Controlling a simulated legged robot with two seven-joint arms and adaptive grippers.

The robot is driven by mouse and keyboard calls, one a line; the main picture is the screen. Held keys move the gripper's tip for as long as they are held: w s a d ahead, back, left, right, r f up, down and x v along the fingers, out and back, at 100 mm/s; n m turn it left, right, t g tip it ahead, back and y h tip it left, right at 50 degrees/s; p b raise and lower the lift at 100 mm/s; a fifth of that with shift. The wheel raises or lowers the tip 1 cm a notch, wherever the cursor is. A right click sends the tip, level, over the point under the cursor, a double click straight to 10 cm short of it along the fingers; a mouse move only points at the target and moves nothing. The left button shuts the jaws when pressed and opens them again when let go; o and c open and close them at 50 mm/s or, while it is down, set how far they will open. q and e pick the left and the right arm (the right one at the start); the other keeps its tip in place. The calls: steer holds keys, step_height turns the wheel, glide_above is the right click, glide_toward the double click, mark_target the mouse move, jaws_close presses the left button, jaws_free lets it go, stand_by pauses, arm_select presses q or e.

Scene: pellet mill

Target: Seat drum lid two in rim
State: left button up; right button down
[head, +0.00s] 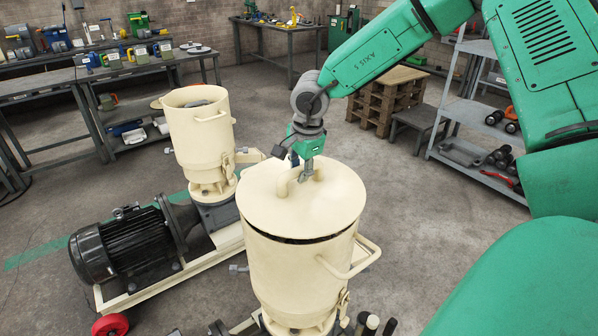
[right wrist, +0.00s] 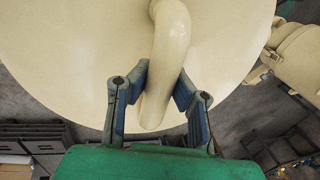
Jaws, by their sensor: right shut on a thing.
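The cream round lid (head: 335,203) lies over the mouth of the near cream drum (head: 285,275). A dark gap shows between the lid's edge and the drum rim along the front right, so the lid looks slightly raised or tilted there. My right gripper (head: 301,176) is above the lid, shut on its curved handle. In the right wrist view, the blue fingers (right wrist: 163,82) stand on both sides of the lid handle (right wrist: 172,45). The rim's far side is hidden beneath the lid. My left gripper is out of view.
A second cream drum (head: 198,130) stands open behind left, by a black motor (head: 120,245). The near drum's side handle (head: 350,262) sticks out to the right. Grey shelves (head: 470,110) and a stack of pallets (head: 388,100) stand behind. Open floor lies between.

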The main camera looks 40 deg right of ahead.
steer(key=shift+d, duration=0.1)
steer(key=shift+d+f, duration=0.3)
steer(key=shift+f, duration=0.5)
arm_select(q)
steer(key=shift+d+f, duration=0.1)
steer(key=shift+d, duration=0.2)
arm_select(e)
steer(key=shift+a+f, duration=0.1)
steer(key=shift+a, duration=0.1)
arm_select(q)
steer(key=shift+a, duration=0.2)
arm_select(e)
steer(key=shift+a, duration=0.2)
steer(key=shift+d, duration=0.15)
steer(key=shift+f, duration=0.3)
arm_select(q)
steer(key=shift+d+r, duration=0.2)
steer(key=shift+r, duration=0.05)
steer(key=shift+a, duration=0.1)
